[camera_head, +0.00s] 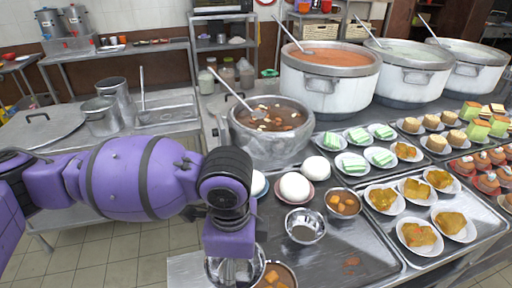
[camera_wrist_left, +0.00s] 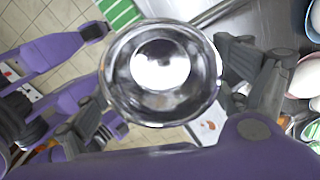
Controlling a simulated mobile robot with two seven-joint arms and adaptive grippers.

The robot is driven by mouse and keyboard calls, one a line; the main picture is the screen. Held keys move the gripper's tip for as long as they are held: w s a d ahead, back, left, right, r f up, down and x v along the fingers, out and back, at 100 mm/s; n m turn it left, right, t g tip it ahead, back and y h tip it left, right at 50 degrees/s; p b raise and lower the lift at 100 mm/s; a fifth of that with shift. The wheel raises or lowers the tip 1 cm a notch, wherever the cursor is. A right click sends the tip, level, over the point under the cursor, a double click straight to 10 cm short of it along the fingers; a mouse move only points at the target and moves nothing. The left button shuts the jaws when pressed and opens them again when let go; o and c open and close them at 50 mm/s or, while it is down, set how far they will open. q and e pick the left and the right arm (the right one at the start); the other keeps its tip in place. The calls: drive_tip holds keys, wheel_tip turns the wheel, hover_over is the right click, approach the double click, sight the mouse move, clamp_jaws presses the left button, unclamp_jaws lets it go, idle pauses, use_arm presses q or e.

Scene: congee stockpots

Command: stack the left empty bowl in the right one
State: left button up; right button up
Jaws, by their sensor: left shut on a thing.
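The left empty bowl (camera_head: 221,271), a shiny steel bowl, hangs below my left gripper (camera_head: 234,256) at the front edge of the counter. The left wrist view shows this bowl (camera_wrist_left: 162,70) from above, empty, between the fingers of my left gripper (camera_wrist_left: 163,94), which is shut on it. In the head view the gripper hides part of the bowl. The right empty bowl (camera_head: 304,227), also steel, stands upright on the dark tray to the right of the held bowl, apart from it. My right gripper is not in view.
A bowl of brown food (camera_head: 278,276) sits close beside the held bowl. Another filled bowl (camera_head: 343,203) and white round buns (camera_head: 295,186) stand near the right empty bowl. A congee pot (camera_head: 272,138) rises behind. The tray (camera_head: 345,245) has bare room in front.

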use_arm(q)
drive_tip(key=w+a+r+n, duration=0.2)
drive_tip(key=a+n, duration=0.4)
drive_tip(key=n, duration=0.3)
drive_tip(key=w+a+r+n+p, duration=0.1)
drive_tip(key=w+a+r+n, duration=0.1)
drive_tip(key=a+n, duration=0.4)
drive_tip(key=n, duration=0.3)
drive_tip(key=shift+w+a+n, duration=0.15)
drive_tip(key=shift+a+n, duration=0.15)
drive_tip(key=shift+a, duration=0.05)
